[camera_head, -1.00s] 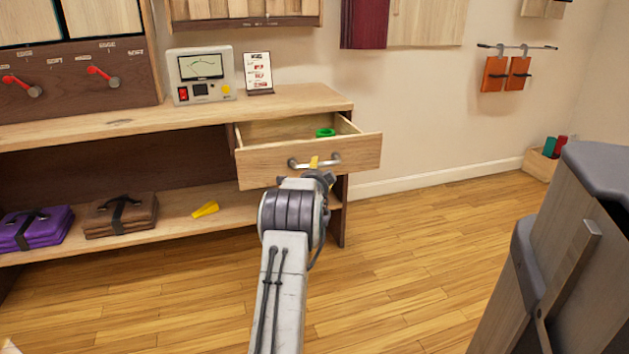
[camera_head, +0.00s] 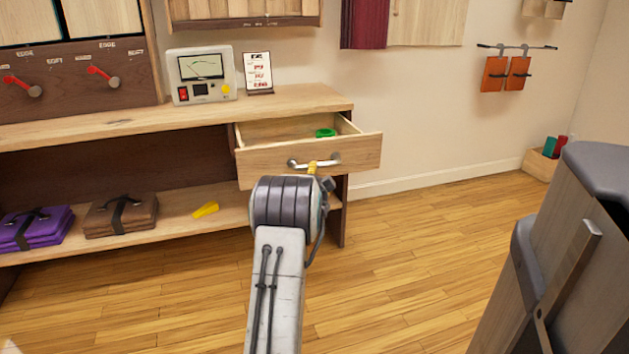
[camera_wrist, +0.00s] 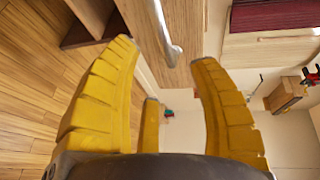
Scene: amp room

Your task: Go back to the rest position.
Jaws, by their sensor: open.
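My gripper (camera_wrist: 165,75) has yellow ribbed fingers spread apart in the wrist view, with nothing between them. In the head view only a small yellow part of it (camera_head: 312,168) shows, just in front of the drawer handle (camera_head: 314,163); my own arm hides the rest. The silver handle also shows ahead of the fingers in the wrist view (camera_wrist: 168,38), apart from them. The wooden drawer (camera_head: 350,155) is pulled open under the bench top and holds a green ring (camera_head: 325,132).
The bench (camera_head: 120,122) carries a meter box (camera_head: 203,90) and a small sign (camera_head: 258,75). Purple (camera_head: 35,230) and brown (camera_head: 120,215) folded bundles and a yellow wedge (camera_head: 206,209) lie on the lower shelf. A grey-topped cabinet (camera_head: 540,270) stands at right. Floor between is clear.

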